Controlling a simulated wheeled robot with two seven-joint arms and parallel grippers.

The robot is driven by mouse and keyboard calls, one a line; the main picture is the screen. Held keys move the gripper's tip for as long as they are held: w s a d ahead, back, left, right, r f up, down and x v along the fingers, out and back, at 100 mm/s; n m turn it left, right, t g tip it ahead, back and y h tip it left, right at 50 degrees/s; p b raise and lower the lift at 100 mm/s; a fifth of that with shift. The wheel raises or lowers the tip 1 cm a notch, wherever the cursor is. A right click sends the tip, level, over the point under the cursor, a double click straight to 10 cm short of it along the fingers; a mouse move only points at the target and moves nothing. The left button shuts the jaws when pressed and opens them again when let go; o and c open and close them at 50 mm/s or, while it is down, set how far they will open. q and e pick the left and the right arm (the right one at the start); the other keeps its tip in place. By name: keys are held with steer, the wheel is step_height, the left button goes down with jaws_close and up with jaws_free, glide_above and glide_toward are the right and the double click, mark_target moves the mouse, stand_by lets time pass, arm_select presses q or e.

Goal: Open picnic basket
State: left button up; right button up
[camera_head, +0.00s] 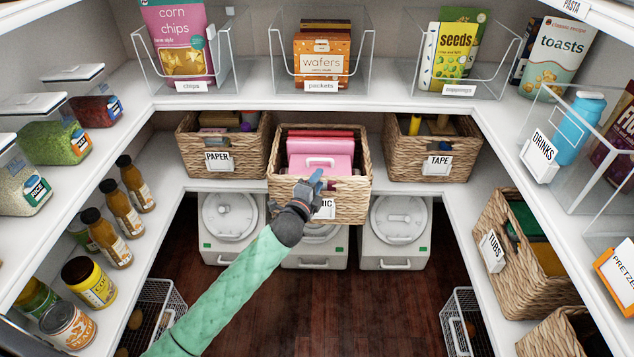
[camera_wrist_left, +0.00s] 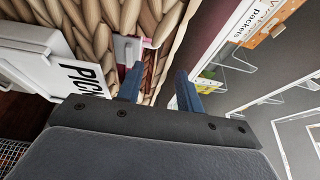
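The picnic basket (camera_head: 357,199) is a woven wicker box in the middle of the lower back shelf, standing further forward than its neighbours, with its front past the shelf edge. Its label reads partly as "NIC"; the rest is hidden by my gripper. A pink lidded box with a handle (camera_head: 320,165) lies inside. My left gripper (camera_head: 316,181) is at the basket's front rim. In the left wrist view, its two blue fingers (camera_wrist_left: 160,84) sit either side of the wicker rim (camera_wrist_left: 162,62), one at the handle hole. My right gripper is not in view.
The paper basket (camera_head: 190,160) stands to the left and the tape basket (camera_head: 400,165) to the right. White lidded bins (camera_head: 395,235) stand below. Bottles (camera_head: 108,240) line the left shelf; the tubs basket (camera_head: 505,285) is on the right. The dark floor in the middle is clear.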

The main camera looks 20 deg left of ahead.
arm_select(q)
steer(key=s, duration=0.7)
steer(key=shift+s+a, duration=0.4)
steer(key=shift+a, duration=0.05)
stand_by(0.3)
